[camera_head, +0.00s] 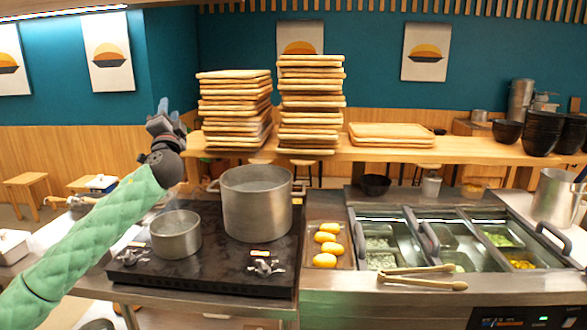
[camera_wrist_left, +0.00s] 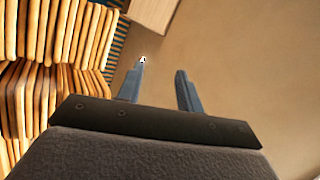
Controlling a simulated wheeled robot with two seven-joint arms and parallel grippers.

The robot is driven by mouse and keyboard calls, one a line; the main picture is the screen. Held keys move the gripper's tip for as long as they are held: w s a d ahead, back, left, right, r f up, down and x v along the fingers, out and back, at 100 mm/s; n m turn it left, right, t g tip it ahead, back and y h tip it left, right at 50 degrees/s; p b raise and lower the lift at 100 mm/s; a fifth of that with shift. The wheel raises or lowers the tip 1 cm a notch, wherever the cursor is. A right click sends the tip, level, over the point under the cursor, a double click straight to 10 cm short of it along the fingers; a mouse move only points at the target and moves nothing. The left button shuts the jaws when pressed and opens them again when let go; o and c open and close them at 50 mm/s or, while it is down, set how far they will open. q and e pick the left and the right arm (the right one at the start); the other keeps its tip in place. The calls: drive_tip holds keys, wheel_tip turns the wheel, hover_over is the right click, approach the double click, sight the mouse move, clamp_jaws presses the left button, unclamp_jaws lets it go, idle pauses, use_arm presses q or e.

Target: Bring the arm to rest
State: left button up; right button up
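My left arm comes in from the left in a green padded sleeve. Its gripper (camera_head: 163,108) is raised in the air to the left of the stacked wooden trays, above and behind the stove. In the left wrist view the two blue-grey fingers (camera_wrist_left: 161,82) stand apart with nothing between them, so the left gripper is open and empty. My right arm and gripper do not show in either view.
A large steel pot (camera_head: 256,205) and a small pot (camera_head: 176,236) stand on the black stove. Wooden tray stacks (camera_head: 236,105) stand on the back counter. Tongs (camera_head: 422,281) lie before the topping bins (camera_head: 388,236). A tray holds yellow items (camera_head: 325,260).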

use_arm(q)
drive_tip(key=s+d+f+n+g+h, duration=0.15)
drive_tip(key=s+d+f+g, duration=0.4)
drive_tip(key=f, duration=0.75)
drive_tip(key=s+d+f+n+g+h, duration=0.1)
drive_tip(key=s+d+f+n+g, duration=0.15)
drive_tip(key=s+f, duration=0.8)
drive_tip(key=s+d+f+n+g+h, duration=0.1)
drive_tip(key=s+d+f+n+g, duration=0.25)
drive_tip(key=f, duration=1.25)
drive_tip(key=s+d+f+g+h, duration=0.1)
drive_tip(key=s+f+g, duration=0.2)
drive_tip(key=s+f, duration=0.7)
drive_tip(key=s+d+f+n+g+h, duration=0.1)
drive_tip(key=s+f+g, duration=0.3)
drive_tip(key=s+f, duration=0.6)
drive_tip(key=s+d+f+g+h, duration=0.1)
drive_tip(key=s+d+f+g, duration=0.2)
drive_tip(key=s+f, duration=0.7)
drive_tip(key=s, duration=0.9)
drive_tip(key=shift+d+f, duration=0.2)
drive_tip(key=shift+f, duration=0.2)
